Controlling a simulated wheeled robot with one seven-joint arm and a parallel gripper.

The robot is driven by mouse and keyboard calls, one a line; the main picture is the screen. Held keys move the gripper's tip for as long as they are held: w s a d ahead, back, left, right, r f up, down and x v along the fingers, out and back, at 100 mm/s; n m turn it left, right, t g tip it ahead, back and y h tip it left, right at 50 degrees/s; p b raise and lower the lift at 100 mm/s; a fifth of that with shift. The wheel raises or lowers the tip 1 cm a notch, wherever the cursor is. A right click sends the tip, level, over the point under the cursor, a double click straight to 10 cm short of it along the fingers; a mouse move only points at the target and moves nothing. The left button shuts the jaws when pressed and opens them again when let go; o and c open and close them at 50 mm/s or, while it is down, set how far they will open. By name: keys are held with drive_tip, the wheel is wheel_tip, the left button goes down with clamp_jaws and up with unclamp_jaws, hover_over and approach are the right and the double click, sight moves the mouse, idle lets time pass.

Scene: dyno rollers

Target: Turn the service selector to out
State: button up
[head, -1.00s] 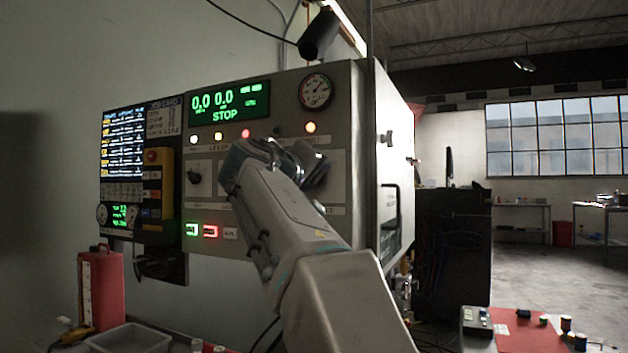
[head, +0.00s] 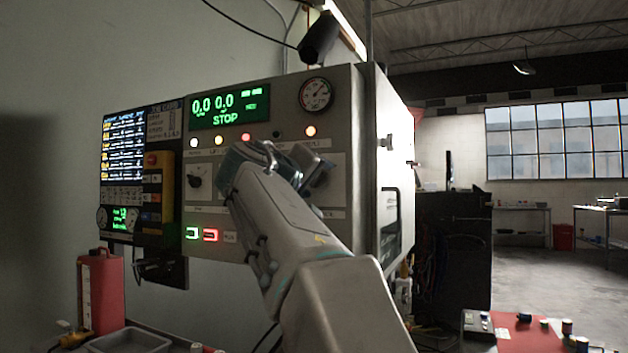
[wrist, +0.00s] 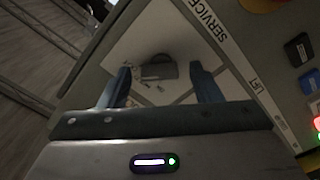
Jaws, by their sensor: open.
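The control panel (head: 350,130) is a grey cabinet with knobs on pale plates. In the wrist view a grey knob (wrist: 160,68) sits on a white plate with small print around it. A strip reading SERVICE (wrist: 208,20) runs beside this area, with LIFT (wrist: 257,85) further along it. My gripper (wrist: 162,80) is open, with one blue finger on each side of the knob in the picture. I cannot tell whether the fingers touch it. In the head view my arm hides the fingers and the middle of the panel. The knob's pointer is too dim to read.
The green display (head: 228,110) reads STOP. A gauge (head: 315,94) and indicator lamps are on the panel. Another selector (head: 196,176) is at left, above lit buttons (head: 210,235). A red canister (head: 100,290) and grey tray (head: 130,341) stand below.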

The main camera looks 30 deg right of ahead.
drive_tip(key=p+v, duration=0.1)
drive_tip(key=v, duration=1.2)
drive_tip(key=shift+p, duration=0.45)
drive_tip(key=s+f+n+g+y+p, duration=0.35)
drive_tip(key=f+y+p, duration=0.55)
drive_tip(key=p, duration=1)
drive_tip(key=s+a+f+m+g+y+p, duration=0.1)
drive_tip(key=s+a+f+g+y+p, duration=0.1)
drive_tip(key=s+p, duration=0.4)
drive_tip(key=s+a+f+m+g+y+p, duration=0.2)
drive_tip(key=s+a+f+y+p, duration=0.1)
drive_tip(key=s+f+p, duration=0.2)
drive_tip(key=s+p, duration=0.2)
drive_tip(key=p, duration=0.2)
drive_tip(key=shift+a+g, duration=0.15)
drive_tip(key=shift+g, duration=0.2)
